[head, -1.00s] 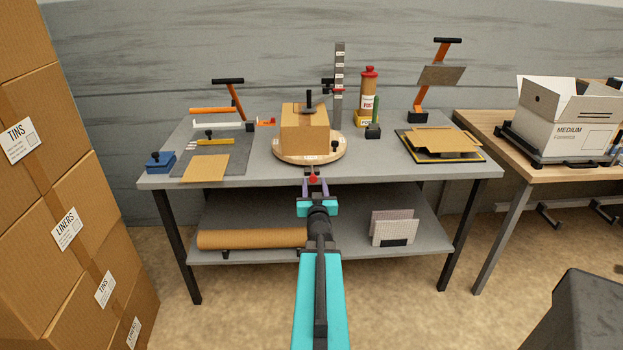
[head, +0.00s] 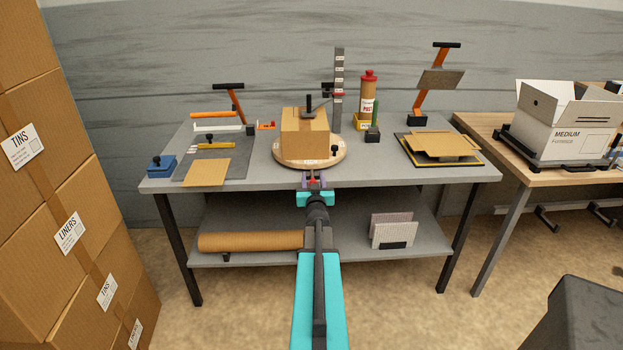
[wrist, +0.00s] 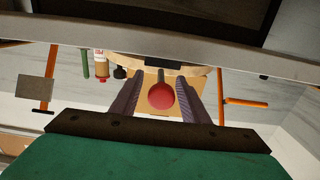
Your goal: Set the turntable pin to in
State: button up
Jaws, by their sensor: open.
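The round wooden turntable (head: 283,158) sits at the front middle of the grey workbench. It carries a brown carton (head: 304,142). A red round knob (head: 312,181), seemingly the turntable's pin, sits at the bench's front edge below the disc. The wrist view shows the red knob (wrist: 162,96) on a short dark stem pointing towards the turntable (wrist: 118,62). My gripper (head: 313,176) is open, with one finger on each side of the knob. The wrist view shows gaps between the knob and the fingers of my gripper (wrist: 162,82). How far the pin is in cannot be told.
A grey mat (head: 228,168) with tools and a cardboard sheet lies left of the turntable. A black-and-yellow tray (head: 408,158) with folded card lies right. A bottle (head: 368,100) and a measuring post (head: 339,75) stand behind. The lower shelf (head: 345,247) holds a roll.

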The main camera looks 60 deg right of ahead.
aim_at(312, 169)
jog(key=shift+w+d, duration=0.15)
grip_shut()
jog(key=shift+b+x, duration=0.55)
jog(key=shift+x, duration=0.85)
jog(key=shift+r, duration=0.15)
jog(key=shift+d, duration=0.1)
jog(key=shift+c, duration=0.7)
grip_release()
jog(key=shift+o, duration=0.7)
jog(key=shift+d, duration=0.1)
